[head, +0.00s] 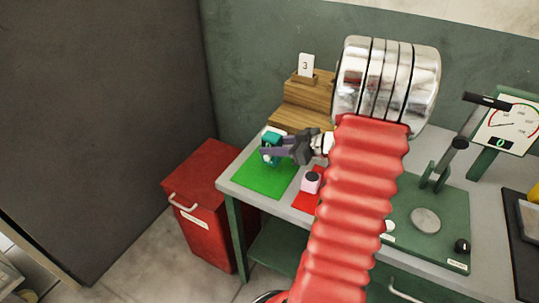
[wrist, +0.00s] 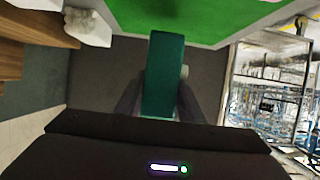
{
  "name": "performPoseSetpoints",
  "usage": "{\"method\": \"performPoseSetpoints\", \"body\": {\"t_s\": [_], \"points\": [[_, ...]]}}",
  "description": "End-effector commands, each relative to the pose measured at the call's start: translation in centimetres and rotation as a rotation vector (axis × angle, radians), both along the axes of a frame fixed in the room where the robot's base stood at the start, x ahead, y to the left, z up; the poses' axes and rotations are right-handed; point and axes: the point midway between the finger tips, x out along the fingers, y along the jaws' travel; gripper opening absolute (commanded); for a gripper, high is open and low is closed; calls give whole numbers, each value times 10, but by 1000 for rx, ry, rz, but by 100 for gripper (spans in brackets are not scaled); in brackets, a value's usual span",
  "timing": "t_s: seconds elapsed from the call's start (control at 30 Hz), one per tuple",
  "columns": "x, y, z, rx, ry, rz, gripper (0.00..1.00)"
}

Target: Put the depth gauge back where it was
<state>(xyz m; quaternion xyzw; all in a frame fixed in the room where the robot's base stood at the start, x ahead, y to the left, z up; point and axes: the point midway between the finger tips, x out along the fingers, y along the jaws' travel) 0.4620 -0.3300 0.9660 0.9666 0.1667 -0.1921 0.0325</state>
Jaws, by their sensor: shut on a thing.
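A teal block-like object (head: 270,139), apparently the depth gauge, is between the fingers of my gripper (head: 272,152), over the green mat (head: 265,181) at the table's left end. In the wrist view the teal gauge (wrist: 164,75) stands out straight from between the dark fingers, and the green mat (wrist: 200,18) runs along the top. My gripper is shut on it. I cannot tell whether its lower end touches the mat. Part of it is hidden by the fingers.
A pink and black item (head: 311,182) stands on a red mat (head: 304,203) to the right. Wooden steps (head: 303,108) with a "3" card (head: 306,66) are behind. A green press base (head: 425,205) and a dial display (head: 509,124) are further right.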

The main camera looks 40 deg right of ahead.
Motion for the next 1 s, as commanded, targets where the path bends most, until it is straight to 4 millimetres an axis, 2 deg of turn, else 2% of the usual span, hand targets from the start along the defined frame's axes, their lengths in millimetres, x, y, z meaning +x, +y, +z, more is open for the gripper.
{"method": "performPoseSetpoints", "body": {"t_s": [0.23, 0.67, 0.7, 0.93, 1.0], "points": [[0, 0, -27, 3, 2, 0, 4], [0, 0, -32, 1, 0, 1, 4], [0, 0, -32, 1, 1, 1, 36], [0, 1, -32, 1, 1, 1, 52], [0, 1, -32, 1, 1, 1, 54]]}}
